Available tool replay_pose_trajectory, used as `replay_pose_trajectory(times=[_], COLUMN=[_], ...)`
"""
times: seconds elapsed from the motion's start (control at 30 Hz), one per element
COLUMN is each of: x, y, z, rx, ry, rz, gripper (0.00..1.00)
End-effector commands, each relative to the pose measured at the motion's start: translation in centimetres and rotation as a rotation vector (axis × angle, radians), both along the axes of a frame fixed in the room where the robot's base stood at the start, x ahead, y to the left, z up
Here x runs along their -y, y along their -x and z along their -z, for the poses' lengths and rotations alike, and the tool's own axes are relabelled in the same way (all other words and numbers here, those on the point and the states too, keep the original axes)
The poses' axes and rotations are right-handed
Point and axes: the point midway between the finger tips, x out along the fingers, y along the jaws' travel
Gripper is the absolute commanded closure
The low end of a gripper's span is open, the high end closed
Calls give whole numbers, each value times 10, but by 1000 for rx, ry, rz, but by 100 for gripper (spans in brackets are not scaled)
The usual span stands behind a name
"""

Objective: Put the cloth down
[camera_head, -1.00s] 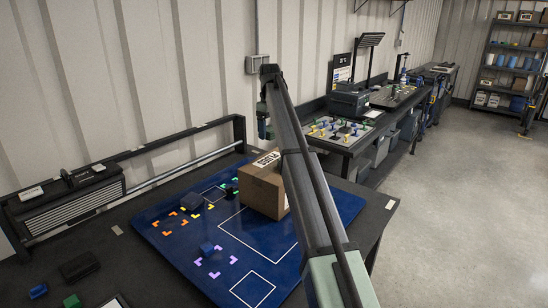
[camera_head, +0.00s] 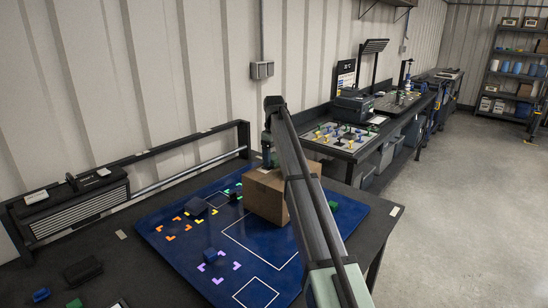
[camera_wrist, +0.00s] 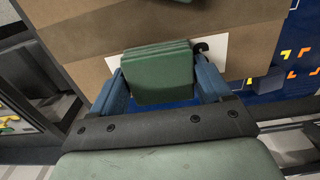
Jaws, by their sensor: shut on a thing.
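A folded green cloth (camera_wrist: 158,76), looking like a small layered pad, sits between the two blue fingers of my gripper (camera_wrist: 160,64) in the wrist view. The fingers are shut on it from both sides. In the head view my gripper (camera_head: 267,158) is low at the back of the cardboard box (camera_head: 266,200), and the cloth is too small to make out there. The wrist view shows the box top (camera_wrist: 95,35) behind the cloth, with a white label partly hidden. I cannot tell whether the cloth touches the box.
The box stands on a blue mat (camera_head: 245,245) with white outlines and coloured corner marks. A rail (camera_head: 190,178) runs along the back. The mat's front middle is clear.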

Motion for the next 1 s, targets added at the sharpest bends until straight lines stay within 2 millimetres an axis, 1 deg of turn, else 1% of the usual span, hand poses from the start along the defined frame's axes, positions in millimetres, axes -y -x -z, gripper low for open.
replay_pose_trajectory(times=[0.17, 0.2, 0.4, 0.63, 0.77, 0.87, 1.0], x=[0, 0, 0, 0, 0, 0, 0], y=[0, 0, 0, 0, -1, -1, -2], z=[3, 3, 2, 2, -5, -18, -43], rx=[0, 0, 0, 0, 1, 1, 2], ry=[0, 0, 0, 0, 0, 0, -1], rz=[0, 0, 0, 0, 0, 0, 0], gripper=[50, 18, 0, 0, 0, 0, 0])
